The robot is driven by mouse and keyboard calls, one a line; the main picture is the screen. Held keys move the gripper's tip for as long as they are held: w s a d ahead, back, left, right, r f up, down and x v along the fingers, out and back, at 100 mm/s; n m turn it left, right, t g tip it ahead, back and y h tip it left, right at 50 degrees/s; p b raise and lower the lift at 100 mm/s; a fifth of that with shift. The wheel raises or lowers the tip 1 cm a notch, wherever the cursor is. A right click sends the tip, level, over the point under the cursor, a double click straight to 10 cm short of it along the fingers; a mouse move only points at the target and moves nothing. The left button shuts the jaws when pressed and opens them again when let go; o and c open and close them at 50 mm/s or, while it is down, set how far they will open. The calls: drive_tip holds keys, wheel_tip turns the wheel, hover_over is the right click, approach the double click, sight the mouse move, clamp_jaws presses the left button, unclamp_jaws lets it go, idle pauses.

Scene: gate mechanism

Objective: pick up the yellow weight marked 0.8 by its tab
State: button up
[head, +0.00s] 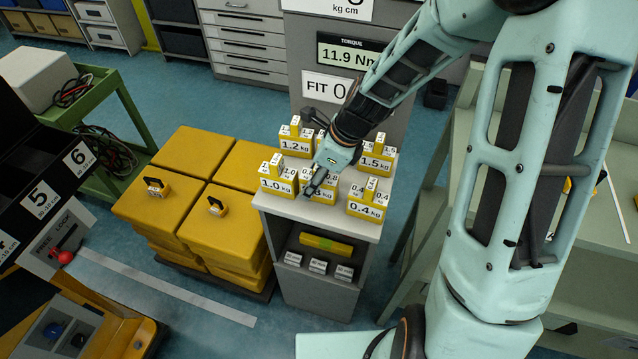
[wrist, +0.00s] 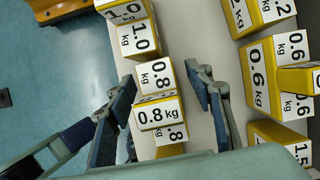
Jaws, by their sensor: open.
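The yellow 0.8 kg weight with white labels sits on the shelf unit's grey top. In the head view the weight (head: 325,198) is mostly hidden behind my gripper (head: 313,186), which points down at it. In the wrist view my gripper (wrist: 162,78) is open, one finger on each side of the weight (wrist: 157,112). The weight's raised tab with its 0.8 label (wrist: 155,76) shows between the fingers. Gaps show beside the tab, and I see no grip on it. Exact fingertip height against the tab is unclear.
The 1.0 kg weight (head: 278,183) stands close on the left, also in the wrist view (wrist: 138,38). The 0.4 kg weight (head: 367,203) is on the right. The 1.2 kg (head: 295,146) and 1.5 kg (head: 376,163) weights stand behind; the 0.6 kg weight (wrist: 258,77) is nearby.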

drive_tip(key=shift+a+f, duration=0.2)
drive_tip(key=shift+f, duration=0.25)
drive_tip(key=shift+c, duration=0.7)
clamp_jaws()
drive_tip(key=shift+w, duration=0.1)
